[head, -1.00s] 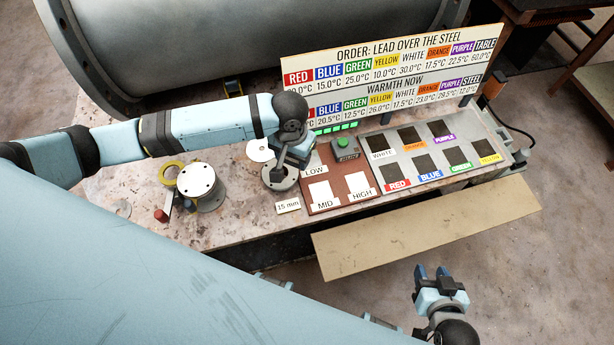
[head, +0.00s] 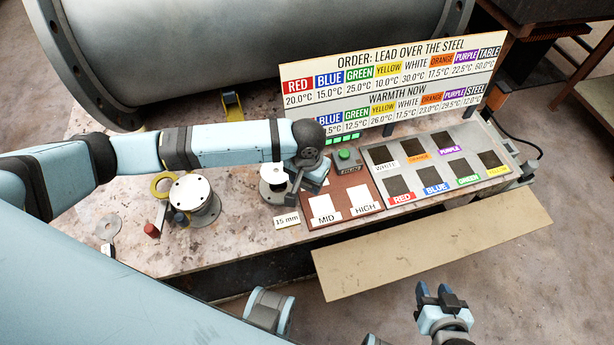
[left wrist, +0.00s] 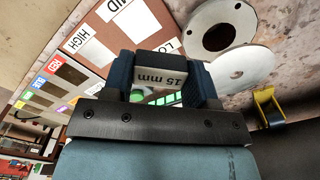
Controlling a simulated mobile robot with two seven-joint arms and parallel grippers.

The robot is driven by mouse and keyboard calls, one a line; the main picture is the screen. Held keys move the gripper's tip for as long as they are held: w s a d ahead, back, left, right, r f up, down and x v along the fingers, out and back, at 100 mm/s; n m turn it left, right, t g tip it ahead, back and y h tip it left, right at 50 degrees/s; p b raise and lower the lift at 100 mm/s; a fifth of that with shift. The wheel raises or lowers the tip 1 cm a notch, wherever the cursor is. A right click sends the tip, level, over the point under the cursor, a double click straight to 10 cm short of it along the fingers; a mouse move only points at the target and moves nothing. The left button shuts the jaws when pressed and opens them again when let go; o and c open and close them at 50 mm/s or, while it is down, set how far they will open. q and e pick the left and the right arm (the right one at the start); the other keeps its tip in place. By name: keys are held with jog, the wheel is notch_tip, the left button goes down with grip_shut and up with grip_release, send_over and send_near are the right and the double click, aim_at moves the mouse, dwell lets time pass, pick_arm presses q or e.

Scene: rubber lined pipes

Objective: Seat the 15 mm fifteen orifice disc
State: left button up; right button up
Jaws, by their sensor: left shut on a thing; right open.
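My left gripper (head: 304,178) is low over the table, at the right of a short grey flange (head: 269,195) with a dark opening. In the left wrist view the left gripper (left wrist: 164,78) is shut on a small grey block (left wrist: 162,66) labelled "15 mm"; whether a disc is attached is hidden. The flange with its round hole shows there too (left wrist: 206,15). A pale disc (left wrist: 247,68) lies beside it, apart from the fingers. A "15 mm" tag (head: 287,221) lies before the flange. My right gripper (head: 437,293) is open and empty, beyond the table's front edge.
A LOW/MID/HIGH mat (head: 342,211) and a panel of coloured-label pads (head: 467,183) lie to the right, below the order board (head: 395,75). A capped flange (head: 193,196), yellow ring (head: 158,186), red piece (head: 152,230) and thin washer (head: 108,226) are left.

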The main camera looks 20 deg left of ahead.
pick_arm(q)
jog(key=shift+f, duration=0.7)
jog(key=shift+f+b, duration=0.45)
jog(key=shift+f, duration=1.3)
jog(key=shift+f+p, duration=0.5)
jog(key=shift+p, duration=0.1)
jog(key=shift+f, duration=0.35)
jog(key=shift+p, duration=0.95)
jog(key=shift+f+p, duration=0.15)
jog(key=shift+p, duration=0.65)
